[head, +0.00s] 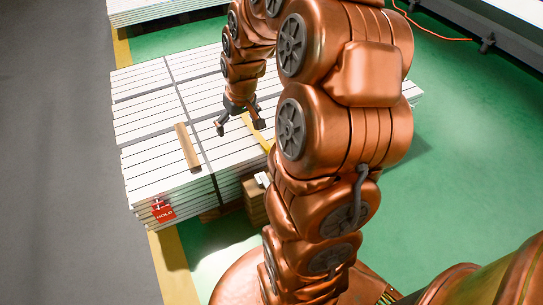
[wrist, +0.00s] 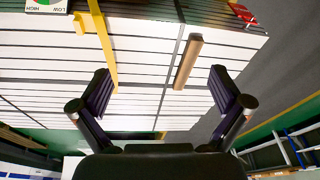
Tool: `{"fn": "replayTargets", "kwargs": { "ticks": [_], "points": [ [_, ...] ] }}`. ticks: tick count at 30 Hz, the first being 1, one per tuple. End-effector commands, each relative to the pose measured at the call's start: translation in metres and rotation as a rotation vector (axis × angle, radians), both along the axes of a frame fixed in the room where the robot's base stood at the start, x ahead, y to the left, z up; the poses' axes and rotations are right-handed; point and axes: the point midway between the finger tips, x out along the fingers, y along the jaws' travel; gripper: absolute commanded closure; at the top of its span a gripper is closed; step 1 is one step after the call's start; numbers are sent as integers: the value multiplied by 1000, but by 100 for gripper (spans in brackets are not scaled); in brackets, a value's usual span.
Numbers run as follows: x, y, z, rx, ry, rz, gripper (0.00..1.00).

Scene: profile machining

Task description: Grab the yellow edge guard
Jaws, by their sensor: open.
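The yellow edge guard (wrist: 104,45) is a long, thin yellow strip on the white slatted stack. In the wrist view it runs from the top edge down to the left finger, which hides part of its lower end. In the head view a short piece of it (head: 262,141) shows beside my gripper (head: 238,128); my arm hides the rest. My gripper (wrist: 160,76) is open and empty above the stack, its fingers wide apart. The guard lies by the left finger rather than midway between the fingers. I cannot tell whether they touch.
A brown bar (head: 187,147) lies on the white stack (head: 140,130), seen between the fingers in the wrist view (wrist: 188,61). Dark straps cross the stack. A red HOLD tag (head: 163,212) hangs at its front corner. Grey floor (head: 60,150) is clear at left.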

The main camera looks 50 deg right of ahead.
Motion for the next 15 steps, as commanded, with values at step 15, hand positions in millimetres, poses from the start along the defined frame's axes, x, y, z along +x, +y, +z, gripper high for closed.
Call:
{"fn": "replayTargets", "kwargs": {
  "ticks": [15],
  "points": [
    [31, -163, -187, -75, -151, -166, 0]
  ]
}}
